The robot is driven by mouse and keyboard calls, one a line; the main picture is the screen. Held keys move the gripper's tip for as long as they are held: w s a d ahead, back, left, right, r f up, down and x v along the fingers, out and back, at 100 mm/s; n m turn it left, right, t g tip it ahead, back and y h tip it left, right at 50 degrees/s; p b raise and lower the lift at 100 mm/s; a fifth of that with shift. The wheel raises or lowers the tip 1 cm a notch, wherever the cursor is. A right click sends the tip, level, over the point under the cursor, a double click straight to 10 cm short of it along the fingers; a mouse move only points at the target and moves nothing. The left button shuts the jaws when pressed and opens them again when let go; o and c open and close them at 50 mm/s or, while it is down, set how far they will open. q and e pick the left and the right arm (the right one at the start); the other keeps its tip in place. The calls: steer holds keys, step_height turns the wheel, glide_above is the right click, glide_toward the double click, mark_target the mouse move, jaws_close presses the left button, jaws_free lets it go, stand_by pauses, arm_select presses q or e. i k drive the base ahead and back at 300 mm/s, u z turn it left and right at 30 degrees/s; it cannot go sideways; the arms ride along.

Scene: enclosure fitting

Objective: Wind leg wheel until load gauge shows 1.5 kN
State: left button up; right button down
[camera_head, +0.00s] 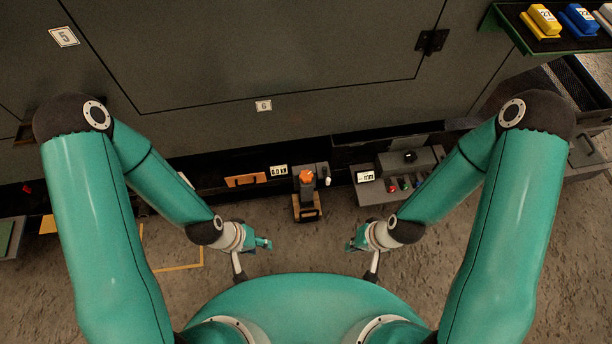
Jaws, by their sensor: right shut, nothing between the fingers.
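A levelling leg (307,192) with an orange top stands on the floor under the cabinet, near the middle of the view. A small dark part with a white knob (327,182) is at its right side; I cannot tell clearly whether this is the wheel. A small white display (278,170) left of the leg appears to read 0.0 kN. My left gripper (265,243) is below and left of the leg, apart from it; its fingers are too small to judge. My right gripper (350,243) is shut and empty, below and right of the leg.
A grey box (410,172) with coloured buttons and a display (366,176) marked mm stands right of the leg. An orange handle (246,180) is left of it. A green-edged shelf (520,40) with coloured blocks is at the upper right. Floor between the grippers is clear.

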mark_target(306, 177)
steer(key=u, duration=0.2)
steer(key=k, duration=0.5)
steer(key=u, duration=0.5)
steer(key=i, duration=0.85)
steer(key=u, duration=0.05)
